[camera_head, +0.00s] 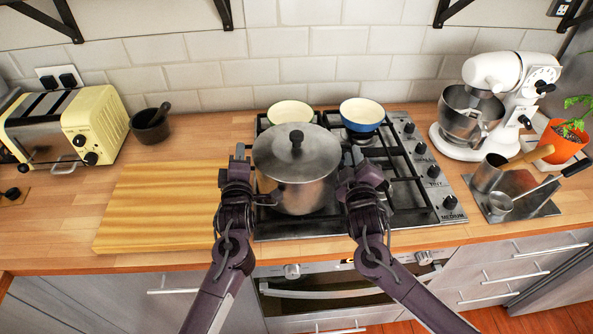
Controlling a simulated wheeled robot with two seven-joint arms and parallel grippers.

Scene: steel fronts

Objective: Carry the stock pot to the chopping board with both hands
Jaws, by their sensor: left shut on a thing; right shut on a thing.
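The stock pot (297,170) is a steel pot with a lid and black knob, upright over the left part of the hob. My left gripper (241,163) is shut at the pot's left side, and my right gripper (358,164) is shut at its right side. The handles are mostly hidden by the grippers. I cannot tell whether the pot's base touches the hob grate. The chopping board (155,207) is a light wooden slab lying on the counter left of the hob, and its top is bare.
A yellow toaster (75,127) and a dark mortar (150,127) stand behind the board. A white mixer (508,90) and steel pans (490,173) are at the right.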

